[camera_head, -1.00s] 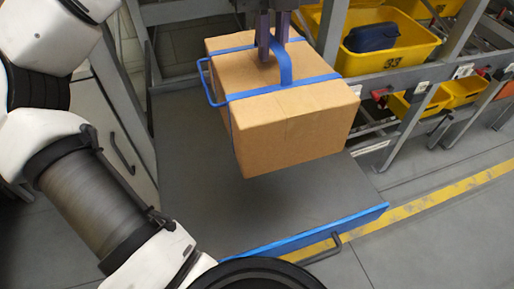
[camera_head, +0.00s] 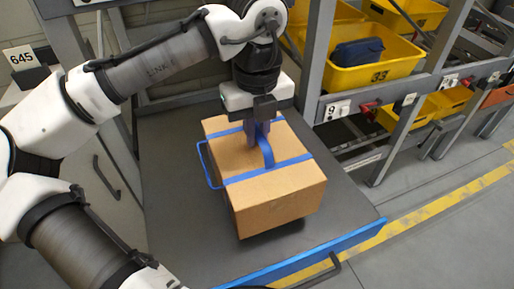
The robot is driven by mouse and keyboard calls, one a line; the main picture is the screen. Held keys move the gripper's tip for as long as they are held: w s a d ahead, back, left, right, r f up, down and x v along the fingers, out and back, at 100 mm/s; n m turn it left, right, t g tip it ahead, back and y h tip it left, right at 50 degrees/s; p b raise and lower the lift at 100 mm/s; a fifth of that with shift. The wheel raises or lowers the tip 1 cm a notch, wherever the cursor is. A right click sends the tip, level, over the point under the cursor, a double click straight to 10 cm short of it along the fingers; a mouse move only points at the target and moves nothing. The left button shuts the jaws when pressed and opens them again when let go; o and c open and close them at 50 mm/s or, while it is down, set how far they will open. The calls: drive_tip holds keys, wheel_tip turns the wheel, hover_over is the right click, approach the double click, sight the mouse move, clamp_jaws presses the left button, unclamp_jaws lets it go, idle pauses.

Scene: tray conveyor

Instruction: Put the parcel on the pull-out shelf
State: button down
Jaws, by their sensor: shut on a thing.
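The parcel (camera_head: 275,208) is a brown cardboard box with blue straps, a blue top handle and a blue side handle. My gripper (camera_head: 260,140) is above it, shut on the blue top handle (camera_head: 267,155). The pull-out shelf (camera_head: 175,215) is a dark grey panel with a blue front edge and a dark pull handle. The parcel is over the shelf's middle, with a dark shadow under its near edge. I cannot tell whether its underside touches the shelf or hangs just above it.
A rack with yellow bins (camera_head: 370,65) stands at the right, one bin holding a dark blue pouch (camera_head: 358,51). A grey post (camera_head: 312,70) rises beside the shelf's back right. Bare shelf surface shows around the parcel. A yellow floor line (camera_head: 430,215) runs at the right.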

sight(257, 146)
drive_tip(key=shift+f, duration=2.25)
drive_tip(key=c, duration=1.4)
unclamp_jaws()
drive_tip(key=shift+c, duration=0.2)
wheel_tip(257, 146, up, 12)
drive_tip(key=shift+r+p, duration=0.1)
drive_tip(key=shift+p, duration=0.2)
drive_tip(key=shift+s, duration=0.1)
